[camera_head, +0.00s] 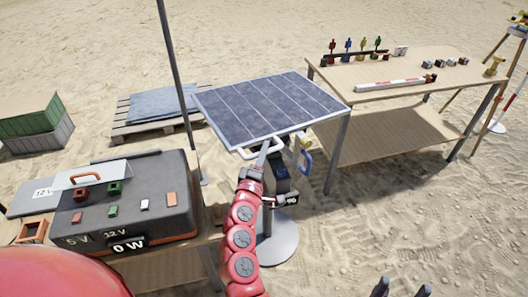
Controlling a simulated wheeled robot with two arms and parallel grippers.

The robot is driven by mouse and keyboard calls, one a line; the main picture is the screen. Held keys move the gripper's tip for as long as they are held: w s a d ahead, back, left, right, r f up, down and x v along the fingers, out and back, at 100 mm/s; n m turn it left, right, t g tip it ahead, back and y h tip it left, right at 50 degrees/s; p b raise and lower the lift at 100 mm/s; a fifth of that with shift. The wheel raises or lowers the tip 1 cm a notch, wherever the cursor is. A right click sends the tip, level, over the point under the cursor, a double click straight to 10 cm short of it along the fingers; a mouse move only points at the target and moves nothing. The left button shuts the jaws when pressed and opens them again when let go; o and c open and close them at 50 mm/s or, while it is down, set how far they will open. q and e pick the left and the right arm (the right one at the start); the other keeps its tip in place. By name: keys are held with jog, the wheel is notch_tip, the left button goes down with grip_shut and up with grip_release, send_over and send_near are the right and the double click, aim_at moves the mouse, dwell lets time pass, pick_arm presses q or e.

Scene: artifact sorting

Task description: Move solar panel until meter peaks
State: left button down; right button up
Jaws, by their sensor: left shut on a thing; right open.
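The solar panel (262,105) is a dark blue tilted sheet on a stand with a round grey base (277,240). A white handle and a blue handle (306,160) sit at its near edge. My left gripper (266,152) is shut on the white handle at the near edge; its jaws are partly hidden by the arm. The meter display (128,246) reads 0 W on the front of a dark box (150,190) at the left. My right gripper (402,289) is open and empty at the bottom edge, only its finger tips showing.
A wooden table (385,72) with small coloured items stands at the right, close to the panel. Sand is clear at the lower right.

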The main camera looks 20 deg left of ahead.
dwell(0.8)
pick_arm(q)
jog(key=r+p, duration=0.1)
jog(key=p, duration=0.1)
jog(key=r+m+g+p, duration=0.1)
jog(key=p, duration=0.1)
jog(key=r+p, duration=0.1)
jog(key=p, duration=0.1)
jog(key=shift+w+d, duration=0.2)
jog(key=shift+d, duration=0.05)
jog(key=shift+m+p, duration=0.3)
jog(key=shift+w+f+g, duration=0.1)
jog(key=shift+f+g, duration=0.1)
jog(key=shift+g, duration=0.1)
jog(key=c, duration=0.8)
grip_release()
